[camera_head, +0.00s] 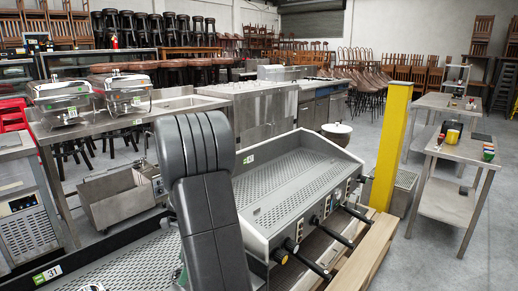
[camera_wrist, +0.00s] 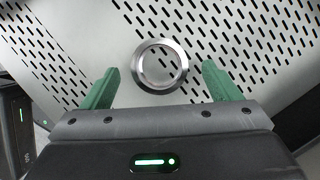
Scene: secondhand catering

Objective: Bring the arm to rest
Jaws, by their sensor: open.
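My gripper (camera_wrist: 159,68) shows in the wrist view with its two green fingers wide apart, open and empty. A round steel ring (camera_wrist: 160,88) lies on a perforated metal surface (camera_wrist: 75,22), between and just beyond the fingertips. I see no finger touching it. In the head view my dark grey arm stands in the foreground in front of the espresso machine (camera_head: 290,180).
A steel counter with chafing dishes (camera_head: 125,92) stands at the left. A yellow post (camera_head: 391,145) rises right of the espresso machine. A steel table (camera_head: 465,148) with small items stands at the right.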

